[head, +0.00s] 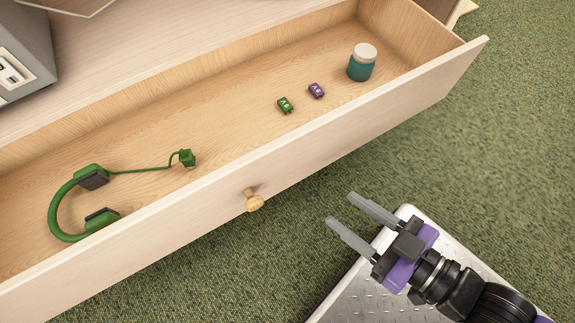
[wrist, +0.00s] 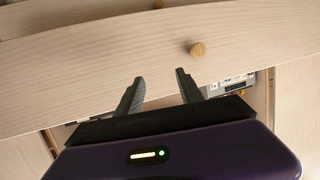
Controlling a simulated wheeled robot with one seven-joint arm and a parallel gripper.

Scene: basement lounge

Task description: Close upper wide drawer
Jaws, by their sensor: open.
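The wide drawer (head: 330,136) stands pulled out of the pale wooden cabinet, seen from above in the head view. A round wooden knob (head: 253,200) sits at the middle of its front; the knob also shows in the wrist view (wrist: 197,49). My gripper (head: 341,209) is open and empty in front of the drawer, to the right of the knob and apart from it. In the wrist view the two fingers (wrist: 159,75) point toward the drawer front (wrist: 100,72), below the knob.
Inside the drawer lie a green headset (head: 62,205), a green die (head: 285,105), a purple die (head: 317,90) and a teal jar with a white lid (head: 361,66). A grey box (head: 22,45) stands on the cabinet top. Green carpet (head: 470,150) is clear at the right.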

